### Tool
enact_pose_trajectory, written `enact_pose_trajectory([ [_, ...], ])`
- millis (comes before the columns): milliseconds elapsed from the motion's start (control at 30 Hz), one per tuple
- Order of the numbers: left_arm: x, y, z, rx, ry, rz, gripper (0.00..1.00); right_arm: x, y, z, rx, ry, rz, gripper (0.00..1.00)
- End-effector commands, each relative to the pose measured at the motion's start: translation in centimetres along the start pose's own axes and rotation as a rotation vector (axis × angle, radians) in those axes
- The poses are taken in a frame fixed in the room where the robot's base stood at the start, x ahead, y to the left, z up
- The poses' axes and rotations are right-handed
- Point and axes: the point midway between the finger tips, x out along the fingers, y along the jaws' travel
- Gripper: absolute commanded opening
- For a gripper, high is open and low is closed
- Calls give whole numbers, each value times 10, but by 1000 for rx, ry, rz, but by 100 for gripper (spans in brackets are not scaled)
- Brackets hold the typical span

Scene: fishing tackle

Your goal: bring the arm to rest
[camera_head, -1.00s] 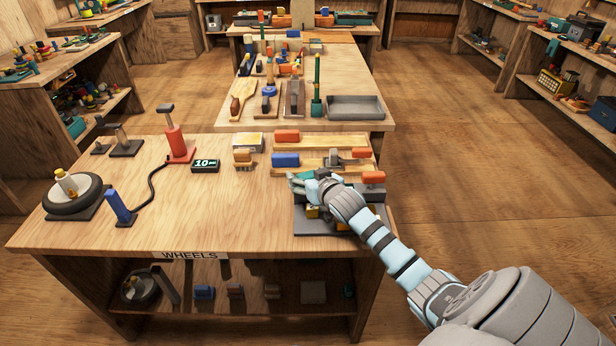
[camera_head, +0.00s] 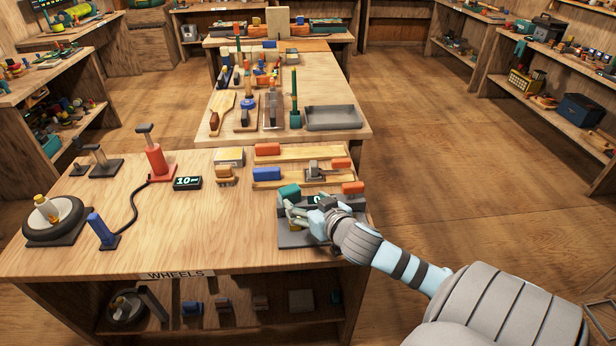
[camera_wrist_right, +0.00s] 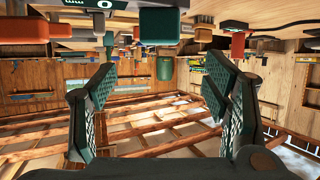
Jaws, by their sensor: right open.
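My right gripper (camera_head: 308,212) is at the right end of the near workbench (camera_head: 150,220), over a grey-based device (camera_head: 290,238) with a green block (camera_head: 289,192) on it. In the right wrist view its two dark, padded fingers (camera_wrist_right: 165,100) stand wide apart, with nothing between them. The same view looks tilted, with bench items along its top edge, including a green block (camera_wrist_right: 160,26). The gripper partly hides the grey device. My right arm comes in from the lower right. My left gripper is not in the head view.
Wooden strips with orange and blue blocks (camera_head: 267,174) lie just behind the device. A wheel (camera_head: 52,220), a red pump (camera_head: 156,160) and a small display (camera_head: 188,183) stand at left. A second bench with a grey tray (camera_head: 332,117) is beyond. The floor at right is clear.

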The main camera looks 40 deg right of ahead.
Motion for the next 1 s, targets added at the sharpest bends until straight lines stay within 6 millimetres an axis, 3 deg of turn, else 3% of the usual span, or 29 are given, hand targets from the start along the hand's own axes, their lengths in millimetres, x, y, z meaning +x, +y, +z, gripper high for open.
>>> enact_pose_trajectory([
  [367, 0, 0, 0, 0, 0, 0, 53, -2, -2, 7, -5, -17, 4, 69],
  [467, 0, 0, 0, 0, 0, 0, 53, -16, -10, 40, -32, -107, 19, 69],
  [533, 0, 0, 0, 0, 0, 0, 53, -34, -20, 73, -68, -209, 29, 69],
  [700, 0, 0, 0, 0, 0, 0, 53, -97, -46, 151, -174, -488, 2, 69],
  [800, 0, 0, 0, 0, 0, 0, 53, -135, -61, 183, -230, -631, -43, 69],
  [967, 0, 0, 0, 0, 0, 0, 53, -200, -84, 221, -304, -837, -151, 69],
  [1000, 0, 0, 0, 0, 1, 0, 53, -194, -84, 235, -314, -858, -155, 69],
])
